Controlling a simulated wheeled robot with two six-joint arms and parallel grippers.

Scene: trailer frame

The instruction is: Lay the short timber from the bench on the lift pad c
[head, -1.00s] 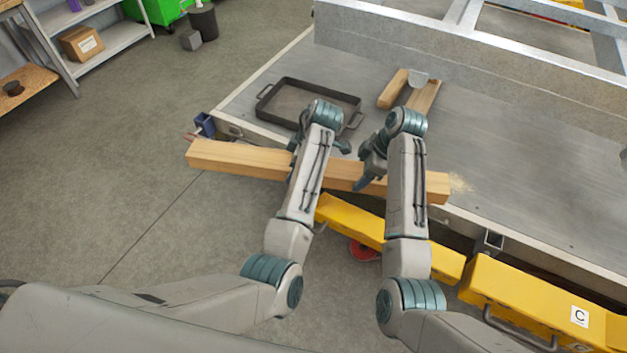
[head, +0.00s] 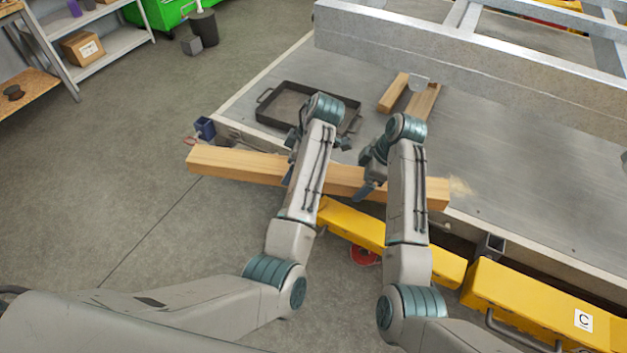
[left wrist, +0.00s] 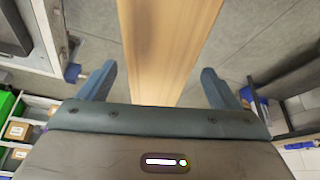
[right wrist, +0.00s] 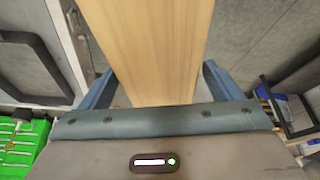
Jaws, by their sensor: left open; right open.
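A pale squared timber (head: 235,162) lies along the front edge of the grey metal bench (head: 520,185). Its left end sticks out past the bench corner. My right gripper (head: 372,172) is over the timber's right part. In the right wrist view the timber (right wrist: 150,45) runs between the open fingers. My left gripper (left wrist: 158,75) straddles the timber further left, also open. Both fingers of each gripper show gaps beside the wood. A yellow beam with a label C (head: 540,300) stands at the front right. The contact under the timber is hidden.
A dark tray (head: 270,100) and two small wood pieces (head: 393,92) lie on the bench behind my arms. A galvanised frame (head: 470,70) spans above the bench. Another yellow beam (head: 350,222) passes below the timber. Clear floor lies to the left.

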